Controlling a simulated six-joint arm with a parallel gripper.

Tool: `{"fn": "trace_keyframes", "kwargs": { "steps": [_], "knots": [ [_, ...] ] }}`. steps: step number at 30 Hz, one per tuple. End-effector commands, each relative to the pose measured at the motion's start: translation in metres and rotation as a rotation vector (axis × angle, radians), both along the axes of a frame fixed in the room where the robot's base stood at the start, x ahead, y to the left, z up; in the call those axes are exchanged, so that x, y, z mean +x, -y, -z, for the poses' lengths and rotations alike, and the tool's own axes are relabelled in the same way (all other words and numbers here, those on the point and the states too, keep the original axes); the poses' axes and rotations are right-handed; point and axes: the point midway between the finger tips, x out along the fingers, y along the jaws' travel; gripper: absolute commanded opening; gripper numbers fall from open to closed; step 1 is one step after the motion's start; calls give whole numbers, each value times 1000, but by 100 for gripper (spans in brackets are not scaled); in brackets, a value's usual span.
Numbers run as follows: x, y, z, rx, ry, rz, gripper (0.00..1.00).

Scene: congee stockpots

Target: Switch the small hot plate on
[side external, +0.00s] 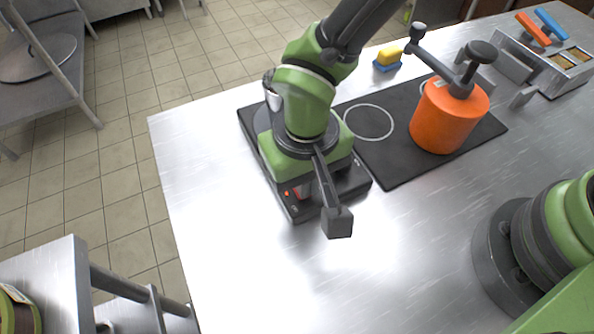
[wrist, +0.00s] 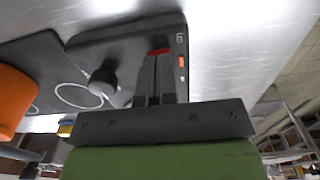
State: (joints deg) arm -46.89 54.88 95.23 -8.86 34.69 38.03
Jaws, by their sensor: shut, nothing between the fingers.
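The small hot plate (side external: 356,183) is a dark box near the left side of the steel counter, mostly hidden under my gripper in the side view. In the wrist view it (wrist: 128,44) shows a red switch (wrist: 158,52) right at my fingertips and an orange indicator (wrist: 182,62) beside a small label. The orange indicator (side external: 287,193) also shows in the side view. My gripper (wrist: 157,60) is shut and empty, pointing down at the switch; I cannot tell whether it touches or presses it.
A larger black cooktop (side external: 397,158) with ring markings adjoins the hot plate. An orange pot (side external: 447,117) with a dark handle stands on it. A yellow and blue sponge (side external: 387,60) lies behind. The counter front is clear.

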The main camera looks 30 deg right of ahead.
Motion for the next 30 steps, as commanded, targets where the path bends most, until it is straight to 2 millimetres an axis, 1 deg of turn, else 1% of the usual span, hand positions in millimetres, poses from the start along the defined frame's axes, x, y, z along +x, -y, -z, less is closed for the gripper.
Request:
{"fn": "trace_keyframes", "kwargs": {
  "steps": [5,27,30],
  "knots": [
    [1,-1,-8,2,2,-1,0],
    [1,0,-71,2,2,-1,0],
    [0,0,-77,1,1,-1,0]
  ]
}}
